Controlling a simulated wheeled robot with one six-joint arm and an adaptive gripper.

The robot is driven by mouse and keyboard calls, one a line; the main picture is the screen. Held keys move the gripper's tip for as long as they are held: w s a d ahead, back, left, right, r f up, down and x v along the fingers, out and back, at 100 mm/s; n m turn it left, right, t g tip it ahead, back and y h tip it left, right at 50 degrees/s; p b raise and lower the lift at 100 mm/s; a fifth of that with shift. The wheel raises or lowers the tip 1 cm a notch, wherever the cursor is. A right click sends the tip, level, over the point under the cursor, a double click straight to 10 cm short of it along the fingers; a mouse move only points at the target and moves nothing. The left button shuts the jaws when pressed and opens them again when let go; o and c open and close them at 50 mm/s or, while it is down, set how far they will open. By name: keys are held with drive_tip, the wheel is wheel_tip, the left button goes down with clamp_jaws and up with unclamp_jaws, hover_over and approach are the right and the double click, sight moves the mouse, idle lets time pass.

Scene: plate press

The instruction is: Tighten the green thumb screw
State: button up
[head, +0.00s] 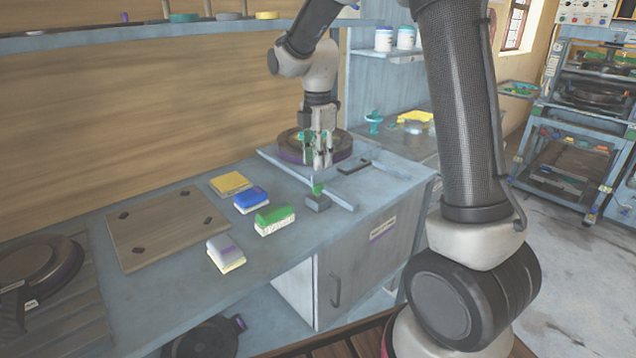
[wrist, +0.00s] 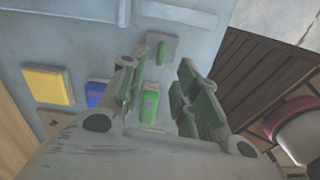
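The green thumb screw (head: 317,188) stands up from a small dark grey block (head: 318,203) near the front edge of the bench. In the wrist view the screw (wrist: 162,53) shows as a short green bar on the grey block (wrist: 172,44), beyond the fingertips. My gripper (head: 322,164) points down above and slightly behind the screw, apart from it. In the wrist view my gripper's fingers (wrist: 156,74) are spread, with nothing held between them. The screw's lower part and thread cannot be made out.
Green (head: 274,219), blue (head: 251,200), yellow (head: 230,183) and grey (head: 226,253) blocks lie on the bench to the left. A dark round plate (head: 340,146) stands behind my gripper. A wooden board (head: 165,228) lies farther left. A grey rail (head: 335,199) runs beside the screw.

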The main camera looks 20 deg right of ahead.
sight(318, 184)
drive_tip(key=shift+n, duration=0.6)
drive_tip(key=shift+f, duration=0.25)
wheel_tip(318, 184, down, 7)
drive_tip(key=shift+f, duration=0.2)
drive_tip(key=shift+c, duration=0.4)
clamp_jaws()
